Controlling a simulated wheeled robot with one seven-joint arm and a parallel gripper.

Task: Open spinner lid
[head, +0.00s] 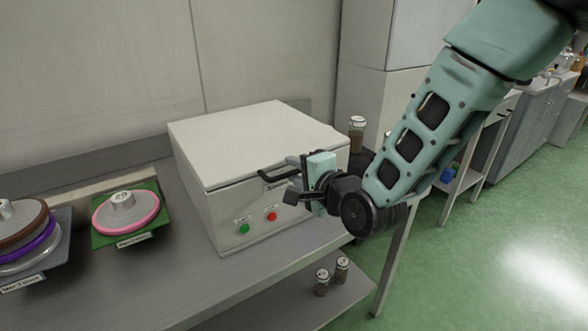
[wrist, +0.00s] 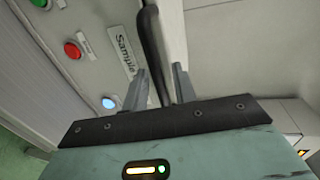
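The spinner (head: 225,205) is a cream box on the grey bench. Its lid (head: 255,140) lies flat and closed on top. A black bar handle (head: 275,174) sticks out at the lid's front edge. It also shows in the wrist view (wrist: 151,40). My gripper (head: 297,175) is at the right part of the handle, in front of the spinner. In the wrist view my gripper (wrist: 160,82) has its two fingers apart, with the handle bar running between them. A gap shows beside the bar, so the fingers look open around it. The arm hides the handle's right end.
A green button (head: 244,228) and a red button (head: 271,216) are on the spinner's front. A pink-rimmed rotor (head: 125,210) on a green mat and stacked rotors (head: 22,235) stand left. A jar (head: 357,130) stands behind my gripper; two jars (head: 322,282) are on the lower shelf.

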